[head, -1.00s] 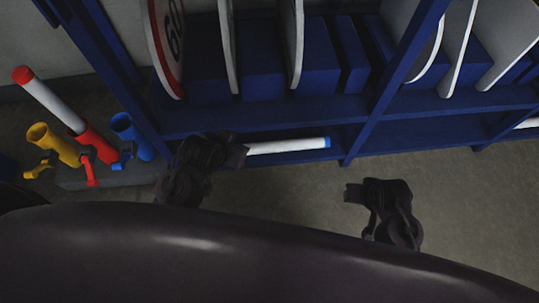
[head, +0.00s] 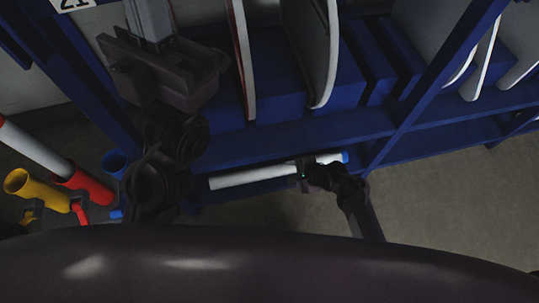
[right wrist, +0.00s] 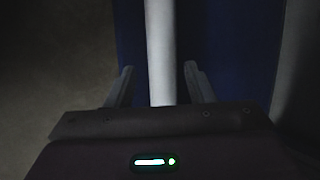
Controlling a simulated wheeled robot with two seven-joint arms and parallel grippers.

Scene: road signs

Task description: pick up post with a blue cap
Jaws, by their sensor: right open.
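The white post (head: 245,177) with a blue cap (head: 346,157) lies on its side on the lowest shelf of the blue rack, its cap at the right end. My right gripper (head: 303,172) is over the post, towards the capped end, and hides a short part of it. In the right wrist view the post (right wrist: 160,55) runs between the two open fingers (right wrist: 158,85), with a gap on each side. My left gripper (head: 150,22) is raised at the upper left, away from the post. I cannot tell its finger opening.
The blue rack (head: 290,135) holds several upright signs (head: 322,50) above the post. At the left stand a yellow holder (head: 22,184), a red holder (head: 88,184) with a white post (head: 35,150) in it, and a blue holder (head: 113,163). Floor (head: 430,195) at the right is clear.

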